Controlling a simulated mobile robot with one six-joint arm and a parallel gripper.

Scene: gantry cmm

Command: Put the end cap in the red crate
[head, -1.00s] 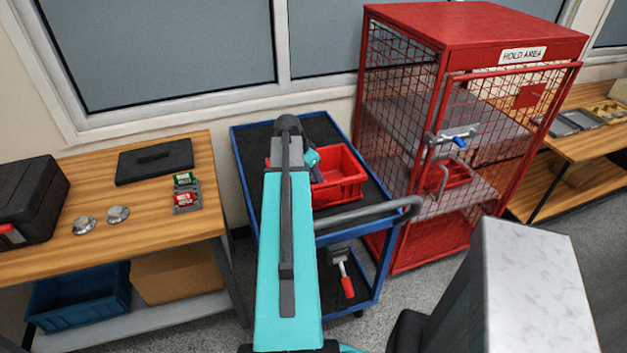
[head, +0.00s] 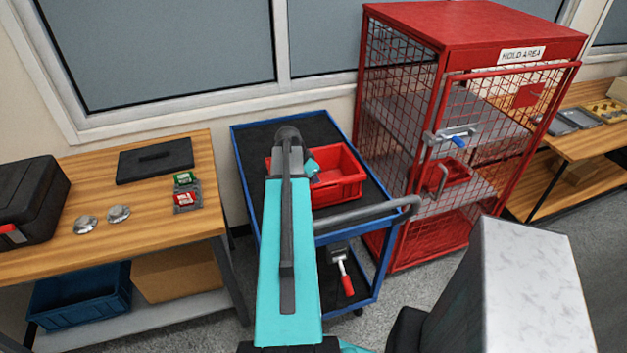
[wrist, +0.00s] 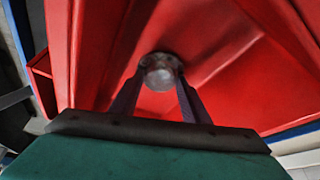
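The red crate (head: 345,191) stands on the top of the blue-framed cart, and its inside fills most of the wrist view (wrist: 235,85). The end cap (wrist: 159,76) is a small round silvery piece with a wider rim. My gripper (wrist: 160,85) has its two dark fingers on either side of the cap, and they look shut on it. The cap is over the crate's red interior; its height above the floor is hard to tell. In the head view my arm hides the crate's left part, and neither the fingers nor the cap can be made out.
The cart (head: 250,187) has a dark top and a grey handle (head: 365,213) on its right. A red mesh cage (head: 470,25) stands close to its right. At left, a wooden table (head: 140,215) holds two silvery discs (head: 118,213), a black case (head: 28,200) and small packets (head: 187,200).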

